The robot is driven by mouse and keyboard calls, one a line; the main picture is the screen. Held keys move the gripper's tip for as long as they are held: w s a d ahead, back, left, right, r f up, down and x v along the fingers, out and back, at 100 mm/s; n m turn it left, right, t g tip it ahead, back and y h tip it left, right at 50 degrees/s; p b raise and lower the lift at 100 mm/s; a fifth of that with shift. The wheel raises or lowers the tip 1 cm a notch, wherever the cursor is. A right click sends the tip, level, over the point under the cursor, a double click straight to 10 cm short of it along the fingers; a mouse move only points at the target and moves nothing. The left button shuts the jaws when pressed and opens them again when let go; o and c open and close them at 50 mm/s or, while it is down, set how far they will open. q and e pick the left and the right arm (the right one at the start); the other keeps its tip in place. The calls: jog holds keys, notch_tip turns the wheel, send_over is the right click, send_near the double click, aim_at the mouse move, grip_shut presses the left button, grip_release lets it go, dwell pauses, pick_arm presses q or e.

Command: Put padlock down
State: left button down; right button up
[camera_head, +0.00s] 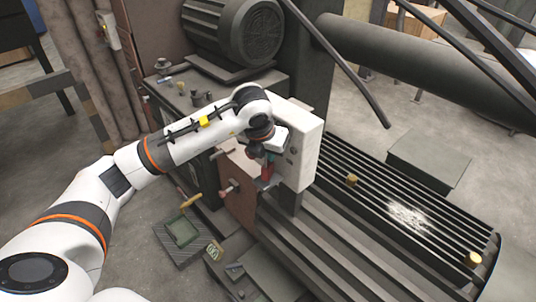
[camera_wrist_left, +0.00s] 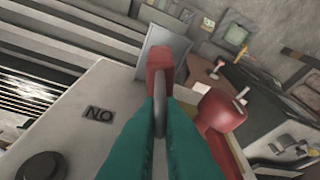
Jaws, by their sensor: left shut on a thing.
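The padlock (camera_wrist_left: 160,58), with a red body, shows at the fingertips of my left gripper (camera_wrist_left: 162,103) in the left wrist view. The two teal fingers are shut on it, around its grey shackle. In the head view my left gripper (camera_head: 266,166) is at the left side of the light box on the machine, with a small patch of red (camera_head: 267,172) at its tips. The padlock is mostly hidden there, and I cannot tell whether it touches anything. My right gripper is not in view.
The light box (camera_head: 309,145) stands close to the gripper; its face reads "NO" in the left wrist view (camera_wrist_left: 99,115). A red part (camera_wrist_left: 221,108) sits just right of the fingers. A slatted machine bed (camera_head: 400,205) extends right. A green tray (camera_head: 182,231) lies below.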

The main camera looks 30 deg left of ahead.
pick_arm(q)
jog(key=shift+f, duration=0.9)
jog(key=c, duration=1.6)
grip_release()
jog(key=shift+r, duration=0.2)
jog(key=shift+s+r, duration=0.1)
jog(key=shift+r, duration=0.2)
jog(key=b+v, duration=0.2)
jog(key=v, duration=0.9)
jog(key=shift+r, duration=0.15)
jog(key=shift+d, duration=0.1)
